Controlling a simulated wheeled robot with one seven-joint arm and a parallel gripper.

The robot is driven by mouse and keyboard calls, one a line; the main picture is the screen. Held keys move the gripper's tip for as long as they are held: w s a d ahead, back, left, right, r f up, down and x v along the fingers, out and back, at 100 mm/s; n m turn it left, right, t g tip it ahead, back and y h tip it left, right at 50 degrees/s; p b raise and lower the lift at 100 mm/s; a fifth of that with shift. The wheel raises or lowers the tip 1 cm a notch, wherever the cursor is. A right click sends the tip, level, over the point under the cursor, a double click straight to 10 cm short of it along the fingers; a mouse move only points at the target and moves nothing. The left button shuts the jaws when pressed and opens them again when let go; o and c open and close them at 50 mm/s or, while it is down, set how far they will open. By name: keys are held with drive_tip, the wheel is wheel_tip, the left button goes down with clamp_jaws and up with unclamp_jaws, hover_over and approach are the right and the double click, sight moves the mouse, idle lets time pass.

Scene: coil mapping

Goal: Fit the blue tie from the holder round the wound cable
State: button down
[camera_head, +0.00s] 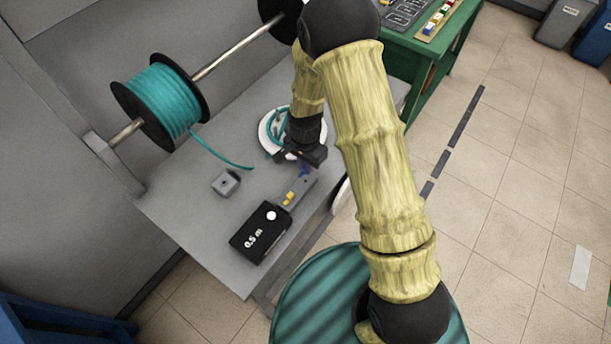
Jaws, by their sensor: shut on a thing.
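My gripper (304,160) is shut on the blue tie (304,170), a small dark blue piece just below the fingers. The tie is at or just above the far end of the grey holder (305,187); I cannot tell whether it is clear of it. Yellow ties (289,197) sit at the holder's near end. The wound teal cable (277,122) lies on a round white former (264,132), behind and left of my gripper. My wrist and arm hide its right part.
A black box marked 0.5 m (261,233) stands near the table's front edge. A small grey block (226,183) is left of it. A teal cable spool (163,99) hangs on a rod at the left, its loose end on the grey table (180,205). A green table (410,45) stands behind.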

drive_tip(key=d+f+n, duration=0.2)
drive_tip(key=d, duration=0.2)
drive_tip(key=w+d+f+n, duration=0.1)
drive_tip(key=d+f+n, duration=0.1)
drive_tip(key=d, duration=0.3)
drive_tip(key=w+d+f+n, duration=0.1)
drive_tip(key=d+f+n, duration=0.1)
drive_tip(key=d+n, duration=0.1)
drive_tip(key=shift+d+f+n, duration=0.1)
drive_tip(key=shift+d+n, duration=0.2)
drive_tip(key=shift+d, duration=0.5)
